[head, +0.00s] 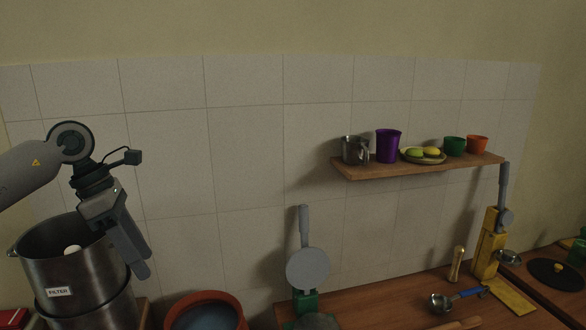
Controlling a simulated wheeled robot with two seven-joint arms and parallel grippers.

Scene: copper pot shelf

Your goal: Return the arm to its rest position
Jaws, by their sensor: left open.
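My left arm comes in from the left edge and bends down at the wrist. My left gripper (136,265) points down at the right rim of a tall steel pot (72,268) with a "FILTER" label. It is open, and I see nothing held in it. From this angle I cannot tell whether the fingers touch the pot or only hang in front of it. A small white round thing shows inside the pot's mouth. My right gripper is not in view.
A copper-coloured pot (240,311) stands right of the steel pot. A wall shelf (420,167) at right holds cups and a plate of fruit. The wall area above is clear.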

